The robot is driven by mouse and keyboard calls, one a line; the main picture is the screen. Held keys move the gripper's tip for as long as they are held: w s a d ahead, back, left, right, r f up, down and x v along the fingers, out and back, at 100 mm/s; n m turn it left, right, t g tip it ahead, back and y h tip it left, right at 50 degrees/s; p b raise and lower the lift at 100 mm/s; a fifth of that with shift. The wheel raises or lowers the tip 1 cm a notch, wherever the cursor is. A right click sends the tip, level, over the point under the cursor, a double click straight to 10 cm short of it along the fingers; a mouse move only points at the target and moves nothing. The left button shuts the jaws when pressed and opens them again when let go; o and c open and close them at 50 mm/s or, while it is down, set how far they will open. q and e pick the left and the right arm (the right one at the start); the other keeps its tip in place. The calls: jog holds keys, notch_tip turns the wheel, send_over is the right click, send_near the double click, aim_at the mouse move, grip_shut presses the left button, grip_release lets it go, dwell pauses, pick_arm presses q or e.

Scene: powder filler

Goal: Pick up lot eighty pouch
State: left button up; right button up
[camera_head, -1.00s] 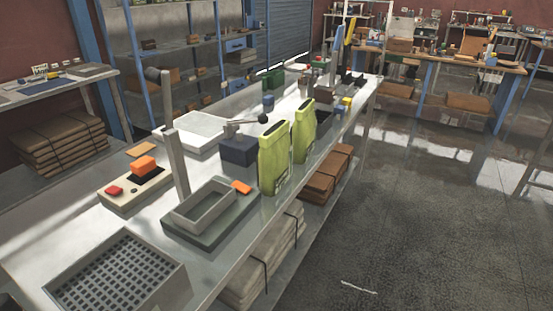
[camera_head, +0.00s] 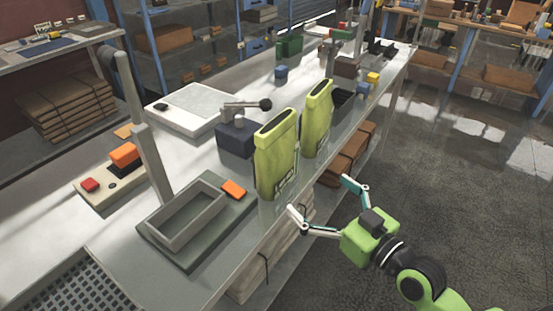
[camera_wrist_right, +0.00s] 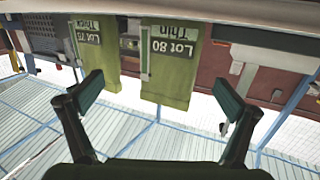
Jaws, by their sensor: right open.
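Two yellow-green pouches stand upright on the grey bench. The wrist view is upside down and shows the lot eighty pouch (camera_wrist_right: 172,65), with its label reading "Lot 80 Thin", between my finger lines. It appears to be the nearer pouch (camera_head: 276,155) in the head view. My left gripper is not in view.
A grey tray (camera_head: 153,226) on a dark base with an orange block (camera_head: 234,189) is left of the nearer pouch. A dark blue device (camera_head: 235,138) with a lever stands behind it. Brown packages (camera_head: 350,150) lie on the shelf below. The floor to the right is clear.

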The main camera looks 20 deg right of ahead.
aim_at(285, 160)
jog(key=shift+n+y, duration=0.3)
jog(key=shift+y, duration=0.1)
jog(key=w+a+r, duration=0.1)
jog(key=w, duration=0.1)
jog(key=w+a+r+p, duration=0.1)
jog(key=w, duration=0.1)
jog(key=w+a+r+p, duration=0.1)
jog(key=w+a, duration=0.1)
jog(key=shift+w+r, duration=0.2)
jog(key=shift+r, duration=0.15)
jog(key=shift+f+p+x, duration=0.15)
jog(key=shift+p+x, duration=0.1)
jog(key=shift+x, duration=0.8)
jog(key=shift+f+p+x, duration=0.2)
jog(key=shift+p+x, duration=0.1)
jog(key=shift+x, duration=0.7)
jog(key=shift+f+p+x, duration=0.15)
jog(key=shift+p+x, duration=0.1)
jog(key=shift+x, duration=0.8)
jog(key=shift+d, duration=0.15)
jog(key=c, duration=1.3)
